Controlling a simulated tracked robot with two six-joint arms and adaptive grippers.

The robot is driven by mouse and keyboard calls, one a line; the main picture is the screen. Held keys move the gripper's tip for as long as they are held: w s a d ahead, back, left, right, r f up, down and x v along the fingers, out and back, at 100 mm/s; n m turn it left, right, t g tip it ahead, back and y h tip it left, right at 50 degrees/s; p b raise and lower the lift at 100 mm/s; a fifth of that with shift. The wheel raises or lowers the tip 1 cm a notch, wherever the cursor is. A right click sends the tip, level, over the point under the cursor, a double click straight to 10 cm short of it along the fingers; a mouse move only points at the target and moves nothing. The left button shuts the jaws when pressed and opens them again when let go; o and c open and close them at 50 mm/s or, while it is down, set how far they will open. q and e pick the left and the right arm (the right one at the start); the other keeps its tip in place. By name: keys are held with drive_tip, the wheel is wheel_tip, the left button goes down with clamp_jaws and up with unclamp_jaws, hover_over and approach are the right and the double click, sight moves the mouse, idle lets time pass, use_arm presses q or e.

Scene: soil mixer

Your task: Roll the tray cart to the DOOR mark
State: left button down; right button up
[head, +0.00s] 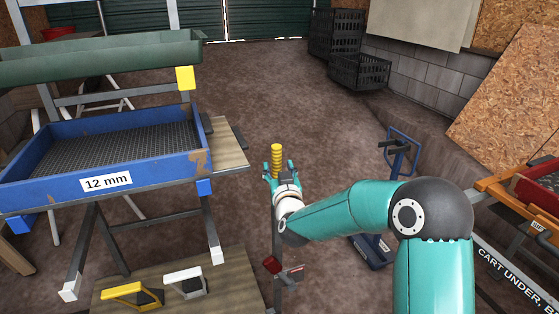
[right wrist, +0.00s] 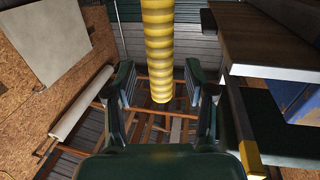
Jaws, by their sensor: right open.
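My right gripper (head: 280,170) is open at a yellow ribbed grip (head: 277,155) on an upright grey post. In the right wrist view the yellow grip (right wrist: 158,50) shows between the two spread fingers, with gaps on both sides. A thing I can surely call the tray cart does not show. An orange frame (head: 505,190) with a red tray (head: 540,185) is cut off at the right edge, beside lettering that reads "CART UNDER". I see no DOOR mark; a green ribbed door (head: 265,20) closes the back. My left gripper is out of view.
A blue sieve tray (head: 60,190) labelled "12 mm" stands at left under a green trough (head: 110,60). A board (head: 225,290) holds a yellow and a white tool. A blue-framed stand (head: 400,155) is at right. Black crates (head: 360,72) stand behind.

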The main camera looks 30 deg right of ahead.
sight(278, 165)
drive_tip(key=shift+x, duration=1.75)
clamp_jaws()
